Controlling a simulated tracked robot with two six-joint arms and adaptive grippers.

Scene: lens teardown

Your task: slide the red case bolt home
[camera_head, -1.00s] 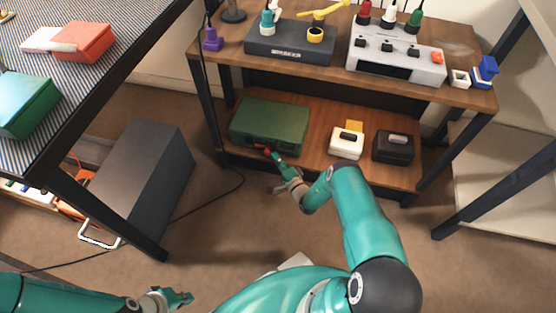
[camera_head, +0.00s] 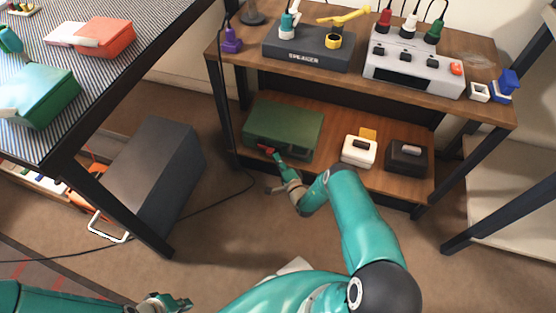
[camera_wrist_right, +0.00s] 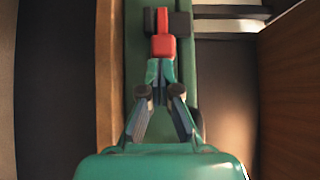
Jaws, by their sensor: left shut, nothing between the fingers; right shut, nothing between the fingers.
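The dark green case (camera_head: 290,122) lies on the lower shelf at its left end. The red bolt (camera_head: 266,149) is on the case's front face, and it shows larger in the right wrist view (camera_wrist_right: 163,46), with its red stem between dark blocks. My right gripper (camera_head: 277,156) is shut and empty, its fingertips at the bolt's red knob; in the wrist view the tips (camera_wrist_right: 160,72) look against or just short of it. I cannot tell whether they touch. My left gripper (camera_head: 180,302) is shut and empty, low over the floor at the bottom left, away from the case.
A white case (camera_head: 359,151) and a black case (camera_head: 407,158) stand right of the green one on the lower shelf (camera_head: 335,165). The upper shelf (camera_head: 355,65) lies above. A grey cabinet (camera_head: 158,165) and a black cable (camera_head: 215,205) are at left.

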